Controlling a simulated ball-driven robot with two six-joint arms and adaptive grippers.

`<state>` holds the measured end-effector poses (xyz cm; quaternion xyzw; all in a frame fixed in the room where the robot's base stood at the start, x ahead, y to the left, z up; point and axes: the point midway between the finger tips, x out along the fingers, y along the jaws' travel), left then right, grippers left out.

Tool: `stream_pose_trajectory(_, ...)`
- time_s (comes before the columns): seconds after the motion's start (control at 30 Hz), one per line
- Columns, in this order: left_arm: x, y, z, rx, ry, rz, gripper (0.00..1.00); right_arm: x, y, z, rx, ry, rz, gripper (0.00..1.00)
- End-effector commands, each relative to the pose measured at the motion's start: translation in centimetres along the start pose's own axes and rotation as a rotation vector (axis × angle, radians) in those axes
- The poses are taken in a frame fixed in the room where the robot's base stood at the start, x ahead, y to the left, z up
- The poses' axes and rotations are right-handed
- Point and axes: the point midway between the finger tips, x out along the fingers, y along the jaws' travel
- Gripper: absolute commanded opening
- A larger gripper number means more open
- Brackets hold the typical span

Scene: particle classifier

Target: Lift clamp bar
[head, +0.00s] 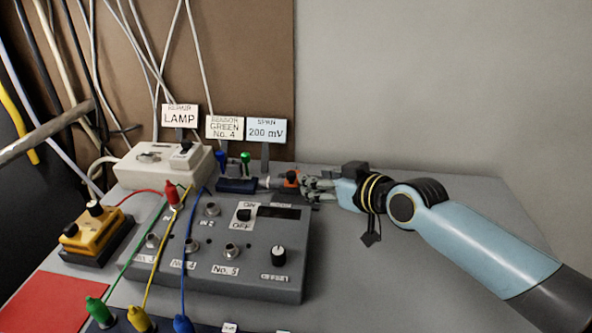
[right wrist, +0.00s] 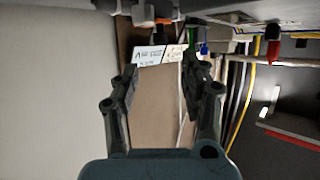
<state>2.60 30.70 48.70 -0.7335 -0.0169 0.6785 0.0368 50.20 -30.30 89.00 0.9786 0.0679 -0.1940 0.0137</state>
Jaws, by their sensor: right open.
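My right gripper (head: 318,188) reaches in from the right at the back of the grey table, with its fingers pointing left. Just left of its fingertips is a small orange and black piece (head: 291,178), beside a dark blue block (head: 237,185) with a pale metal end. I cannot tell for certain which part is the clamp bar. In the right wrist view my right gripper (right wrist: 162,75) is open, with nothing between its fingers. The orange piece (right wrist: 164,20) shows beyond the fingertips, near the top edge. My left gripper is not in view.
A grey control box (head: 225,268) with knobs and sockets fills the table's middle. A white lamp box (head: 135,165) and a yellow device (head: 92,228) stand left. Label cards (head: 267,130) stand behind the blue block. Cables cross the left side.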

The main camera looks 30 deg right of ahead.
Motion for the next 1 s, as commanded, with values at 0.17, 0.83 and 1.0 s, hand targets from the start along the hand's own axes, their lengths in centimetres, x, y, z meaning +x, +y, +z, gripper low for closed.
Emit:
stream_pose_trajectory(0.17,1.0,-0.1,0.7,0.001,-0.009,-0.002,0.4,3.9,-0.1,0.1,0.003,0.002,0.0,0.45)
stream_pose_trajectory(0.83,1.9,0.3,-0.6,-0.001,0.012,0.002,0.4,8.6,0.0,0.0,0.0,0.0,0.0,0.43)
stream_pose_trajectory(1.0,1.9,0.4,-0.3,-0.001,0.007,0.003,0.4,8.6,0.0,0.0,0.0,0.0,0.0,0.21)
